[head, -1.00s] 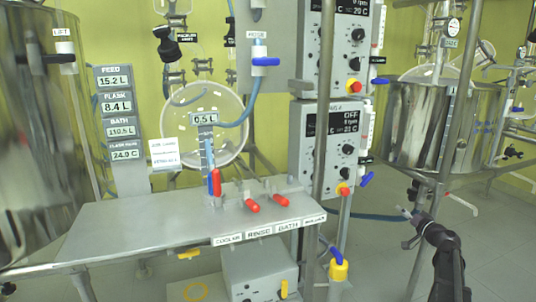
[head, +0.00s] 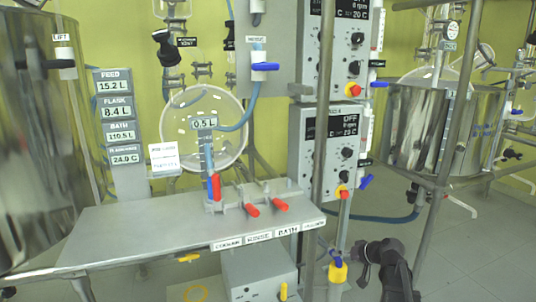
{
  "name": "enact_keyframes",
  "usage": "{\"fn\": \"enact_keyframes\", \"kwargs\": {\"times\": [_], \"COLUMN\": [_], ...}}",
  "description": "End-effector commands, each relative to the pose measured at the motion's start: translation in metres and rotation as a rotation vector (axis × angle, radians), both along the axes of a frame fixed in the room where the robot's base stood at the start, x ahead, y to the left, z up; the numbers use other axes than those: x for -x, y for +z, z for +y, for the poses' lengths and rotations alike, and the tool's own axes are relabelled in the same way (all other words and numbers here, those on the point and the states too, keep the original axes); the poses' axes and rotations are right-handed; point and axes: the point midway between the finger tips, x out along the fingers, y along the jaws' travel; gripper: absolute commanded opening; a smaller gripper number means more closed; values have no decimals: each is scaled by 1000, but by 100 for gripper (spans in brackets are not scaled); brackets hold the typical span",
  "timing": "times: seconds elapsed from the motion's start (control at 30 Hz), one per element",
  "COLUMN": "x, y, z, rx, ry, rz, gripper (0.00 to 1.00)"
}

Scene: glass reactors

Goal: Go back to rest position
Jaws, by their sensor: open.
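My black arm shows at the lower right of the head view. At its end is my gripper (head: 361,264), small and dark, pointing left with its jaws apart. Nothing shows between the jaws. It is in the open space right of the grey bench (head: 140,232), near the yellow-and-blue valve (head: 338,270), and looks apart from it, though the depth is hard to judge.
Red-handled valves (head: 252,210) stand on the bench. Control boxes (head: 328,150) hang on a post behind it. A large steel vessel (head: 30,140) is at the left, another (head: 430,125) at the right. Floor (head: 465,250) is clear at the lower right.

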Motion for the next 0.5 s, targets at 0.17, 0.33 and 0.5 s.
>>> {"fn": "enact_keyframes", "kwargs": {"times": [0.17, 0.33, 0.5], "x": [55, 105, 145], "y": [-25, -44, -54], "z": [47, 71, 80], "rx": [140, 294, 435], "ry": [69, 93, 84], "rz": [189, 358, 484], "gripper": [66, 66, 66]}}
